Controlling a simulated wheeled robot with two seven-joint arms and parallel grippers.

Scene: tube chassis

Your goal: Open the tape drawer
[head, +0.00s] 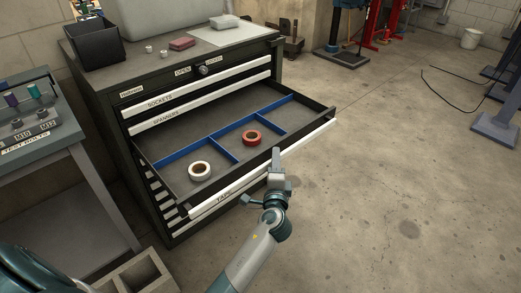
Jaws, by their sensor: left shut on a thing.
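The tape drawer (212,206) is pulled well out of the black tool cabinet (150,140), and its white front rail carries the label TAPE. Blue dividers (223,149) split its inside into compartments. A white tape roll (200,171) lies in the front left part, and a red tape roll (251,137) lies further right in another compartment. My left gripper (277,160) is shut on the front rail of the tape drawer, right of the label. Its fingertips partly hide the rail. My right gripper is not in view.
The drawers labelled SOCKETS (160,103) and SPANNERS (165,118) above are shut. A bench with bolts (35,120) stands at the left, and a concrete block (135,275) lies on the floor below. The floor right of the drawer is clear.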

